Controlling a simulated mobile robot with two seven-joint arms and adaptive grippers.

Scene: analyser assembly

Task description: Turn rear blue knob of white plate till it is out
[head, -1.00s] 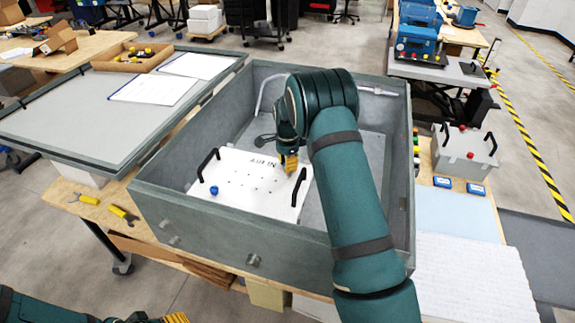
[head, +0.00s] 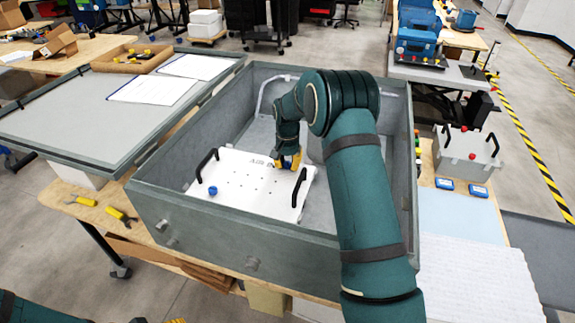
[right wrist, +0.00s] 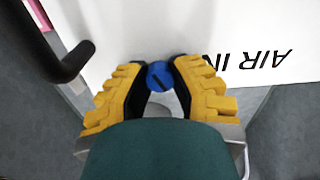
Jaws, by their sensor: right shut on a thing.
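The white plate (head: 245,185) lies inside the grey case, with a black handle at each side and "AIR IN" lettering at its rear edge. My right gripper (head: 287,163) is at the plate's rear edge, near the right handle. In the right wrist view, its yellow fingers are shut on the rear blue knob (right wrist: 160,76), one finger at each side, and the knob's dark slot shows. A second blue knob (head: 213,190) sits at the plate's front left. My left gripper (head: 176,321) barely shows at the bottom edge, and its jaws cannot be made out.
The grey case walls (head: 235,240) surround the plate. The open lid (head: 75,110) lies to the left with papers on it. Yellow tools (head: 120,215) lie on the table at the left.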

